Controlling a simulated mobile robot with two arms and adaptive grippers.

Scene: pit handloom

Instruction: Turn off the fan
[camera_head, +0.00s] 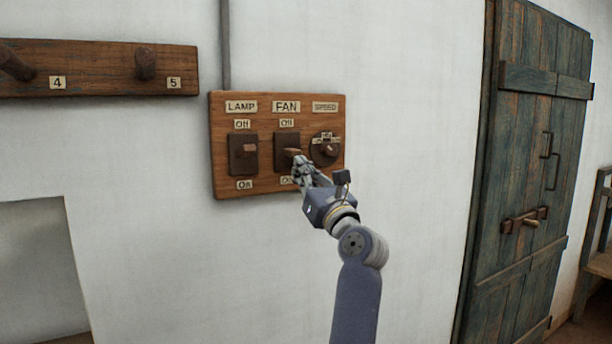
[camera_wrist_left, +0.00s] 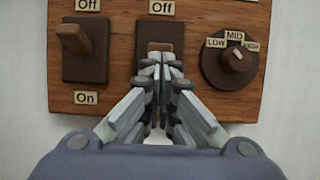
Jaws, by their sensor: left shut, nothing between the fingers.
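The fan switch (camera_head: 281,139) is a dark plate with a brown lever under the FAN label (camera_head: 286,107), in the middle of a wooden switch board (camera_head: 222,175). Its Off label (camera_wrist_left: 161,8) is above it; the label below is mostly hidden by my gripper. My left gripper (camera_head: 296,163) is shut and empty, its tips at the fan lever (camera_wrist_left: 160,47). I cannot tell whether they touch it. The lever's exact tilt is hard to tell. My right gripper is not in view.
The lamp switch (camera_head: 236,163) is left of the fan switch and the speed knob (camera_head: 333,150) is right of it, both close. A peg rail (camera_head: 110,84) is at upper left. A wooden door (camera_head: 520,170) stands at right. The wall around the board is clear.

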